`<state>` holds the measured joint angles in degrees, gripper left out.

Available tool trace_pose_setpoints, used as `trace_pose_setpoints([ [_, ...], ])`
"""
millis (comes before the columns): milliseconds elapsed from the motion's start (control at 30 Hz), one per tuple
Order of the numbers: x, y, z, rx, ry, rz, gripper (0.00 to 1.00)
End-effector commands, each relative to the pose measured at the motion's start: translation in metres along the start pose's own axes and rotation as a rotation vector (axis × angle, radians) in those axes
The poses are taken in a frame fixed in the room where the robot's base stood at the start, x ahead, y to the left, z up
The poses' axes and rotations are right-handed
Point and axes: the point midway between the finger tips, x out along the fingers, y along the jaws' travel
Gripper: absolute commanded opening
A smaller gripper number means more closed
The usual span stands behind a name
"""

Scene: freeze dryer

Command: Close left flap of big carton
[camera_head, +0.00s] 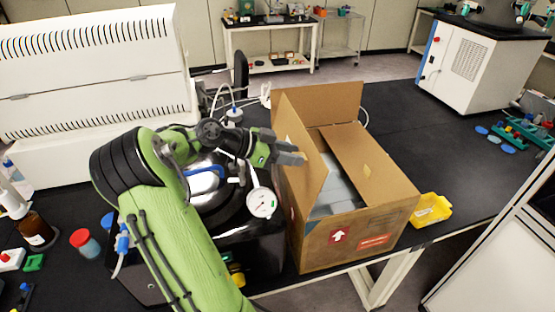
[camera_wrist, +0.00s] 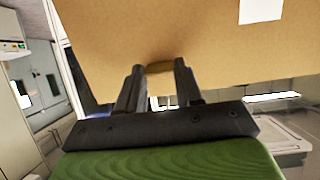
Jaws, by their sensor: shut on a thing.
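The big carton (camera_head: 350,238) stands open on the black bench, with pale grey contents showing inside. Its left flap (camera_head: 309,180) stands up, leaning slightly. The right flap (camera_head: 370,160) is folded inward over part of the opening, and the back flap (camera_head: 325,103) stands upright. My gripper (camera_head: 290,155) is at the left flap's outer side, near its upper edge. In the wrist view the left flap (camera_wrist: 190,35) fills the upper part, and my fingers (camera_wrist: 160,72) meet it with a small brown piece of cardboard between them. The exact grip is partly hidden.
A round gauge (camera_head: 262,202) and black apparatus stand close left of the carton, under my arm. A yellow tray (camera_head: 431,209) lies right of the carton. The bench behind and right of the carton is mostly clear. A large white machine (camera_head: 90,70) stands at the left.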

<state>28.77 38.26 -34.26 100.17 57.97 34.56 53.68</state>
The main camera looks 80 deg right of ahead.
Motion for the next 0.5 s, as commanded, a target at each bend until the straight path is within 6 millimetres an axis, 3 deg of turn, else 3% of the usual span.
trace_pose_setpoints([
  [500, 0.067, 0.002, -0.024, 0.010, -0.488, 0.003, 0.00],
])
